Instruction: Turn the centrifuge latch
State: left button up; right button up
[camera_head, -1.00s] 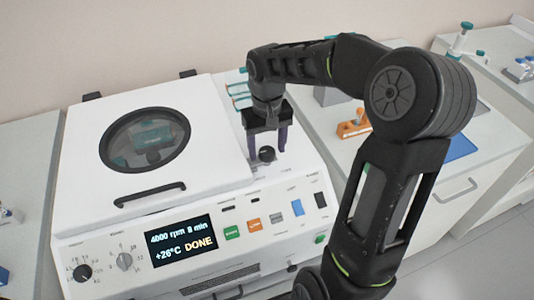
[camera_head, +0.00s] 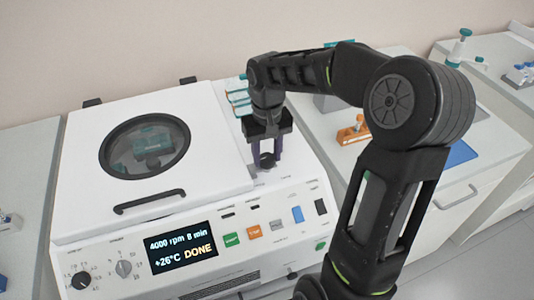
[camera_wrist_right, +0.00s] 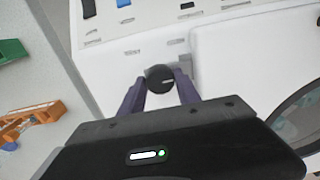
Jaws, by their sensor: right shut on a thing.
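The white centrifuge (camera_head: 85,215) stands in the middle left of the head view, with its lid (camera_head: 215,150) down and a round window in it. Its display (camera_head: 183,247) reads 4000 rpm, 8 min, +26°C, DONE. The latch (camera_head: 267,160) is a small black round knob on the top, right of the lid. My right gripper (camera_head: 267,157) points down over it and is shut on the knob. In the right wrist view the latch (camera_wrist_right: 160,79) sits between the two purple fingers (camera_wrist_right: 160,90). My left gripper is not in view.
A lid handle (camera_head: 150,201) lies left of the latch. Front buttons, green (camera_head: 231,239), orange and blue, sit below it. Teal-capped tubes (camera_head: 238,97) stand behind my right gripper. An orange rack (camera_head: 353,131) is on the bench at right.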

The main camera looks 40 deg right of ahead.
jog(key=shift+n, duration=0.4)
grip_shut()
jog(key=n, duration=0.8)
jog(key=shift+n, duration=0.3)
jog(key=n, duration=0.4)
jog(key=shift+n+p, duration=0.3)
jog(key=shift+p, duration=0.1)
jog(key=shift+n, duration=2)
jog(key=o, duration=1.3)
grip_release()
